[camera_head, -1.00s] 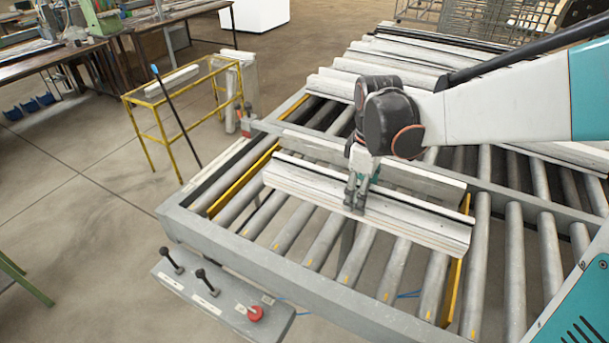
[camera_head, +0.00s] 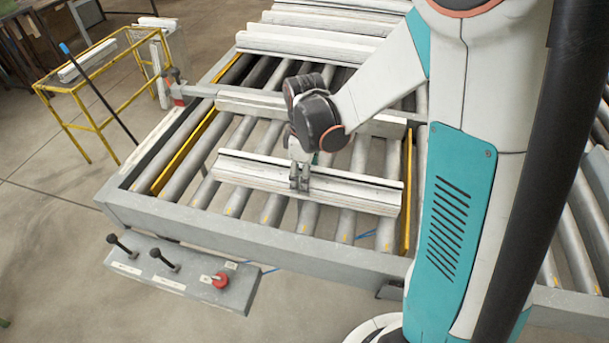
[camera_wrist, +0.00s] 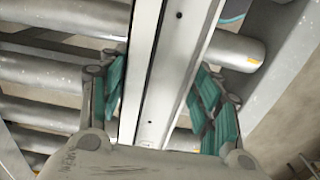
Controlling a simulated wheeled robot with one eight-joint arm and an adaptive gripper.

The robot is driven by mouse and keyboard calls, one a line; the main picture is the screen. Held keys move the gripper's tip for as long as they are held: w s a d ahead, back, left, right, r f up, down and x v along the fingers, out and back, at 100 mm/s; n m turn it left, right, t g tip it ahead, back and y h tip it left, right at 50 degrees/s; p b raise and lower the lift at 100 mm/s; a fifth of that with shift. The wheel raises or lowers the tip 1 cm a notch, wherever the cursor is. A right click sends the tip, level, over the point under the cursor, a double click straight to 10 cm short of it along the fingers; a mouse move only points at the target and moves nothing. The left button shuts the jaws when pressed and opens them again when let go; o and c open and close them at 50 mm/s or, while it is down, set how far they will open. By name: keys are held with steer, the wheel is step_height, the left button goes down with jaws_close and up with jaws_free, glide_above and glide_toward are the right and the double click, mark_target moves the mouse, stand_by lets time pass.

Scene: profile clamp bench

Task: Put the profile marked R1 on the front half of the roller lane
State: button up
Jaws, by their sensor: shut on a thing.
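A long pale profile (camera_head: 345,189) lies across the front half of the roller lane (camera_head: 250,232), nearer the front rail than the back. Its mark is too small to read. My gripper (camera_head: 300,184) is shut on it near the middle, from above. In the wrist view the profile (camera_wrist: 178,62) runs between the two teal-padded fingers (camera_wrist: 160,105).
Another pale profile (camera_head: 240,105) lies behind, on the lane's far half. More profiles (camera_head: 310,45) are stacked further back. A control box (camera_head: 180,272) with two levers and a red knob stands at the front. A yellow frame stand (camera_head: 100,135) is at left.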

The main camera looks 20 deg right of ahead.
steer(key=shift+f, duration=0.15)
steer(key=o, duration=1.6)
steer(key=shift+c, duration=0.2)
step_height(320, 180, up, 12)
steer(key=p, duration=0.2)
steer(key=s+r+m+t, duration=0.3)
steer(key=s+m, duration=0.2)
steer(key=s, duration=0.2)
steer(key=s+r+m+t, duration=0.4)
steer(key=s+m, duration=0.1)
steer(key=s, duration=0.2)
steer(key=shift+s+a+r+m, duration=0.25)
steer(key=shift+s+a+m, duration=0.05)
steer(key=shift+m, duration=0.1)
